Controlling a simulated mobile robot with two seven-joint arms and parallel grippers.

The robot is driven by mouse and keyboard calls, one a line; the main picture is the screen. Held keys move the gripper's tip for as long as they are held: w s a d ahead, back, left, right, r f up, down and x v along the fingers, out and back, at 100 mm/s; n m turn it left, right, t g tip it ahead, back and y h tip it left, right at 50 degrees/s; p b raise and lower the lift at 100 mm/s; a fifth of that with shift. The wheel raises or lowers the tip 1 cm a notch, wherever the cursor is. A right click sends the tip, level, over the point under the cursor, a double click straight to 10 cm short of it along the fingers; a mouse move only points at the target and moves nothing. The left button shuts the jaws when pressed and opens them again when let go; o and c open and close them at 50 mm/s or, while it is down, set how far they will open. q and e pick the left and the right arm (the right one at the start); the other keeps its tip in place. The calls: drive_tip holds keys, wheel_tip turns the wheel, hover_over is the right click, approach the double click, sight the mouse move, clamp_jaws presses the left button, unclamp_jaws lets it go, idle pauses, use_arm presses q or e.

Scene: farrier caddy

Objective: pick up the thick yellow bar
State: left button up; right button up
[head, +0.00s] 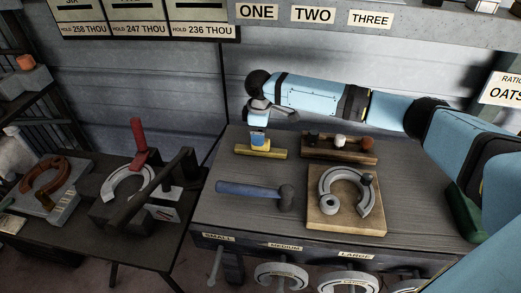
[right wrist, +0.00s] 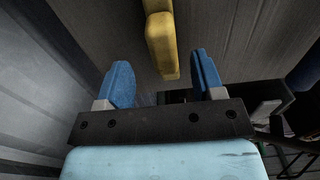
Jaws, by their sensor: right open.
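The thick yellow bar (head: 274,154) lies on the dark wooden workbench, toward its back left. In the right wrist view the yellow bar (right wrist: 162,45) shows beyond the fingertips, between the lines of the two fingers, with its near end toward me. My right gripper (head: 258,145) points down at the bar from above and hides part of its middle in the head view. Its two blue fingers (right wrist: 163,75) are apart, with nothing held between them. I cannot tell how much height separates the fingertips from the bar. My left gripper is not in view.
A blue-handled hammer (head: 248,192) lies in front of the bar. A wooden rack (head: 340,155) with small knobs stands right of it. A wooden board (head: 318,219) with a horseshoe is at the front right. A lower table (head: 130,240) stands left.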

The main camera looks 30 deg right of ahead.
drive_tip(key=f, duration=0.1)
drive_tip(key=f+b, duration=0.1)
drive_tip(key=f, duration=0.3)
drive_tip(key=shift+s, duration=0.3)
drive_tip(key=shift+r, duration=0.1)
clamp_jaws()
drive_tip(key=shift+r, duration=0.1)
